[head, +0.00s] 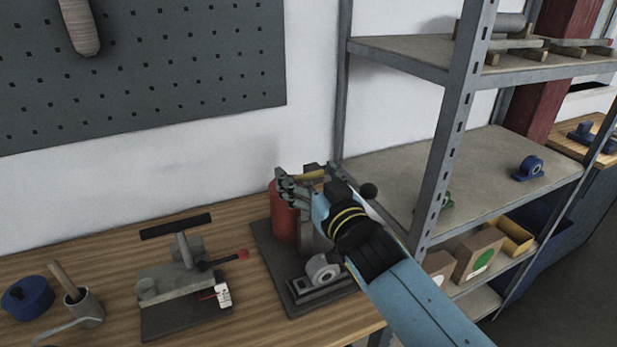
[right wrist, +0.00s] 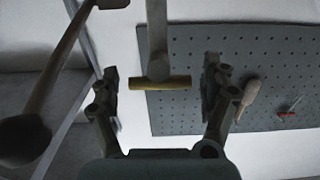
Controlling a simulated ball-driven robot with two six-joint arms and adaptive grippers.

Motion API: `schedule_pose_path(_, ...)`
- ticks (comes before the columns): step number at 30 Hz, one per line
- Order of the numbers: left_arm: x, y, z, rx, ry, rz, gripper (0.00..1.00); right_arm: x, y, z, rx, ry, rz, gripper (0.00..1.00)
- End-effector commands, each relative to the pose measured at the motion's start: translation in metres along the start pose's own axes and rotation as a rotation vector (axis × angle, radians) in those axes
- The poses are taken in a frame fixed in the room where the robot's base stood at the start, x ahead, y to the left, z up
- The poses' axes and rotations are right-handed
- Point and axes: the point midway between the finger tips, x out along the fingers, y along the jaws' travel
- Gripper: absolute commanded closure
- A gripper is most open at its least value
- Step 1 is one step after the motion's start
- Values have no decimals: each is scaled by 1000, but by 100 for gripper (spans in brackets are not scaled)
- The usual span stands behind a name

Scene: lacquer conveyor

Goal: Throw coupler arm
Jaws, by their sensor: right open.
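My right gripper (head: 291,184) is over the back of the bench, in front of a machine with a red cylinder (head: 283,220). In the right wrist view its two fingers are spread apart. A short brass-coloured crossbar (right wrist: 160,83) on a grey arm (right wrist: 157,40) shows between the fingers, and I see no contact. The bar also shows beside the gripper in the head view (head: 309,175). A lever with a black ball knob (head: 368,190) is close to the wrist; it is at the left of the wrist view (right wrist: 22,140). I cannot tell which is the coupler arm. My gripper hides part of the machine.
Left on the bench stands another device (head: 170,283) with a red-knobbed lever (head: 243,254), a white tag and a black bar. A blue round part (head: 27,295) and a grey cup (head: 85,308) are further left. A metal shelf post (head: 455,130) stands right of the gripper.

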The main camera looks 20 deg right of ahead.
Motion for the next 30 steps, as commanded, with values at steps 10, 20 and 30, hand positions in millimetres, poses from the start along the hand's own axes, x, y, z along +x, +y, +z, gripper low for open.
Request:
schedule_pose_path(10, 0, 0, 0, 0, -1, 0, 23, 2, 0, 0, 0, 0, 0, 27)
schedule_pose_path(20, 0, 0, 1, 0, -1, 1, 23, 2, 0, 0, 0, 0, 0, 70)
schedule_pose_path(30, 1, 1, 1, 0, -1, 1, 23, 1, 0, 0, 0, 1, 0, 100)
